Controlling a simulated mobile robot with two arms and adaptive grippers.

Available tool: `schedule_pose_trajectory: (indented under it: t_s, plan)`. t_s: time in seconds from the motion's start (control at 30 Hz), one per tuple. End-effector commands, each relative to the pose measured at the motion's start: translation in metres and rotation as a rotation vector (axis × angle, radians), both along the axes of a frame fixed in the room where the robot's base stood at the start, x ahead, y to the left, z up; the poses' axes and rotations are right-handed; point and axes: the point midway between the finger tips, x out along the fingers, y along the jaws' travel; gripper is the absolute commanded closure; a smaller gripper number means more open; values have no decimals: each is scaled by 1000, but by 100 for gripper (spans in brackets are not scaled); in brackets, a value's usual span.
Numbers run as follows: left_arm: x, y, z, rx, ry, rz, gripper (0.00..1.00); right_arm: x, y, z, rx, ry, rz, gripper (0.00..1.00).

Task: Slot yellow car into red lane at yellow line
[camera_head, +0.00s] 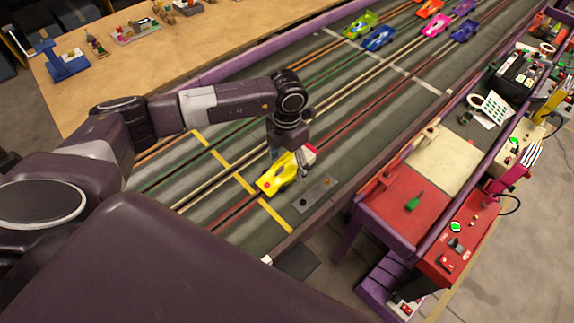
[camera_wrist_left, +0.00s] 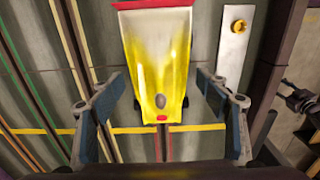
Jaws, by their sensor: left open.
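The yellow car (camera_head: 275,177) sits on the track over the red lane (camera_head: 232,213), close to the yellow line (camera_head: 243,183). My left gripper (camera_head: 283,152) is above its rear, fingers largely hidden in the head view. In the left wrist view the yellow car (camera_wrist_left: 157,65) lies between the open fingers of my left gripper (camera_wrist_left: 160,105), with visible gaps on both sides. Its narrow end is just short of the yellow line (camera_wrist_left: 205,127), and the red lane (camera_wrist_left: 164,148) continues from under it. Whether it sits in the slot is hidden. My right gripper is not in view.
Several other cars (camera_head: 378,38) stand at the far end of the track. A grey metal plate (camera_head: 318,194) lies right of the yellow car. A red and purple workbench (camera_head: 405,205) borders the track on the right; a wooden table (camera_head: 150,60) stands on the left.

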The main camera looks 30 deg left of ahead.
Motion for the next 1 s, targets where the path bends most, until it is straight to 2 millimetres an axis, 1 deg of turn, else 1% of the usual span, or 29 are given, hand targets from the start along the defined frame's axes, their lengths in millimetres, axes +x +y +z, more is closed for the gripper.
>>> schedule_pose_trajectory:
  t_s: [0.03,0.3,0.4,0.5,0.6,0.7,1.0]
  plan:
    - [2,0,10,-1,-5,0,31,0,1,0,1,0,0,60]
    - [2,0,68,0,-7,0,31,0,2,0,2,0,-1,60]
    - [2,0,85,0,-5,-2,31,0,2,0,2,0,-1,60]
    - [2,0,98,-1,-5,-1,31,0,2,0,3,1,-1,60]
    - [1,1,105,1,-3,0,31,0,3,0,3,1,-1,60]
    - [1,0,108,1,-3,0,31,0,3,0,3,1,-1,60]
    - [1,0,108,1,-3,0,31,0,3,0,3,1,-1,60]
